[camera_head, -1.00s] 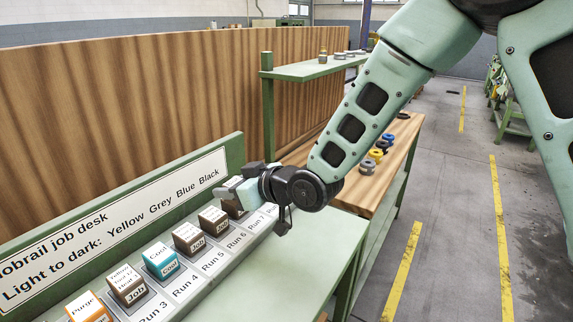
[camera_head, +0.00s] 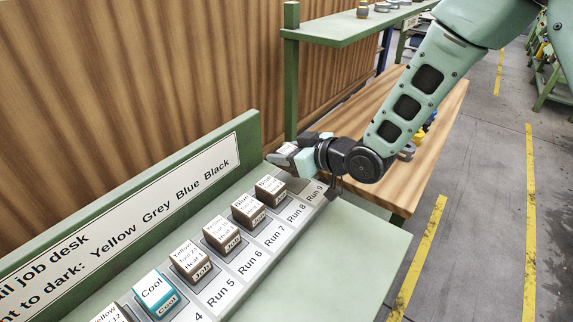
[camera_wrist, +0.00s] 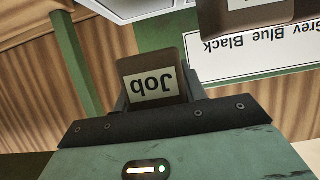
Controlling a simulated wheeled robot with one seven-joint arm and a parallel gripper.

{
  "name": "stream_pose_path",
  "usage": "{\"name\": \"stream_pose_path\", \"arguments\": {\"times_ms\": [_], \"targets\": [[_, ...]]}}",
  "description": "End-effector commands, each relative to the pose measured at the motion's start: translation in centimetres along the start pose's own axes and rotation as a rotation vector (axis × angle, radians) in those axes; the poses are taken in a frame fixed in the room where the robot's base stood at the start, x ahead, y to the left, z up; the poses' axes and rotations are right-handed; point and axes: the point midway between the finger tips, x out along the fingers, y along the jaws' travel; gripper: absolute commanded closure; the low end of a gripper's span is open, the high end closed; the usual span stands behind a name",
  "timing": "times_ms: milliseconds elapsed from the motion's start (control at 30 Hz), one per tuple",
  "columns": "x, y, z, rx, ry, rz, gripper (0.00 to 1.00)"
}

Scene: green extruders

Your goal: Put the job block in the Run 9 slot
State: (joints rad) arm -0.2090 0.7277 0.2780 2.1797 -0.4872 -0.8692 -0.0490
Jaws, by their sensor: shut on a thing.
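My gripper (camera_head: 290,156) is shut on a brown job block (camera_wrist: 152,84) with a pale "Job" label, which shows upside down in the wrist view. In the head view only the block's pale top (camera_head: 287,149) shows clearly; fingers hide the rest. The Run 9 slot (camera_head: 297,184) is the last grey slot at the far end of the rail, marked by the Run 9 label (camera_head: 315,193). It looks empty, with my gripper just above and behind it. A brown job block (camera_head: 270,189) sits in the Run 8 slot, close to my gripper.
More brown blocks stand in Run 7 (camera_head: 248,209), Run 6 (camera_head: 222,234) and Run 5 (camera_head: 190,260), with a teal Cool block (camera_head: 154,292) nearer. A sign board (camera_head: 130,215) runs behind the rail. A wooden table (camera_head: 435,130) and green shelf (camera_head: 345,30) lie beyond.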

Motion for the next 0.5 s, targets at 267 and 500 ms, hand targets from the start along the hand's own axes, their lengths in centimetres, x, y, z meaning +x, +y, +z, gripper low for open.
{"name": "stream_pose_path", "arguments": {"times_ms": [267, 500], "targets": [[1.3, -0.1, 3.2, 0.002, -0.002, -0.001, 0.82], [1.6, 0.0, 3.9, -0.002, 0.001, 0.000, 0.82]]}}
